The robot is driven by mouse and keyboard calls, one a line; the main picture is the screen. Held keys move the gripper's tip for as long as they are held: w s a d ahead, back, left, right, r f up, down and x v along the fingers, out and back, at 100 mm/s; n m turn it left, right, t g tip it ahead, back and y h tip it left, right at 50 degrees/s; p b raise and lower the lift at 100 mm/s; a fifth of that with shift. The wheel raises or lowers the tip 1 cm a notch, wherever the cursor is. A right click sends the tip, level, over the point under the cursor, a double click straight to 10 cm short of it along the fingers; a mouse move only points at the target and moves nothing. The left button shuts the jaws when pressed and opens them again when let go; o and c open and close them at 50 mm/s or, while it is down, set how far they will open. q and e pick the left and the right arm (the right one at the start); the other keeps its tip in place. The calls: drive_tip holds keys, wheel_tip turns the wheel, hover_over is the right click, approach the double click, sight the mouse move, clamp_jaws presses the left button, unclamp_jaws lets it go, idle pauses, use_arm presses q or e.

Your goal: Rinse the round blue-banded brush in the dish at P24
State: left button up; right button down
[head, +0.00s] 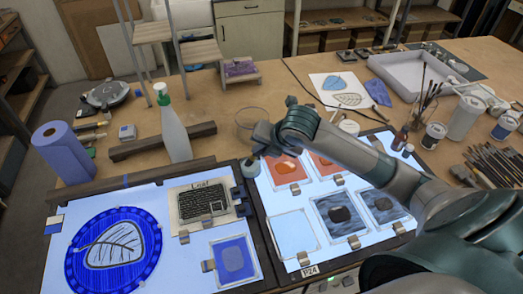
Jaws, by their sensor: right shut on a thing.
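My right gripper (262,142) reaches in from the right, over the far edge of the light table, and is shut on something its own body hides. I cannot make out the blue-banded brush in it. A clear round glass dish (247,117) stands on the wood just behind the gripper, partly covered by it. A small pale round pot (250,168) sits just below the gripper. The P24 label (310,270) is on the front edge of the right light panel (335,248). My left gripper is out of view.
Orange and blue glass tiles (293,232) lie on the right panel. A spray bottle (172,125) and a blue roll (62,152) stand at left. Several brushes (490,165) lie at right, with jars (433,134) near them. A grey tray (408,75) stands at the back.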

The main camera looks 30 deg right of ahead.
drive_tip(key=shift+w+d, duration=0.2)
drive_tip(key=shift+s+a, duration=0.1)
drive_tip(key=shift+s+a, duration=0.45)
drive_tip(key=shift+w+d, duration=0.15)
idle(0.5)
drive_tip(key=shift+w+d, duration=0.35)
drive_tip(key=shift+d, duration=0.05)
drive_tip(key=shift+s+a, duration=0.1)
drive_tip(key=shift+s+a, duration=0.4)
drive_tip(key=shift+a, duration=0.05)
drive_tip(key=shift+w+d, duration=0.25)
drive_tip(key=shift+d, duration=0.05)
idle(0.6)
drive_tip(key=shift+r, duration=0.15)
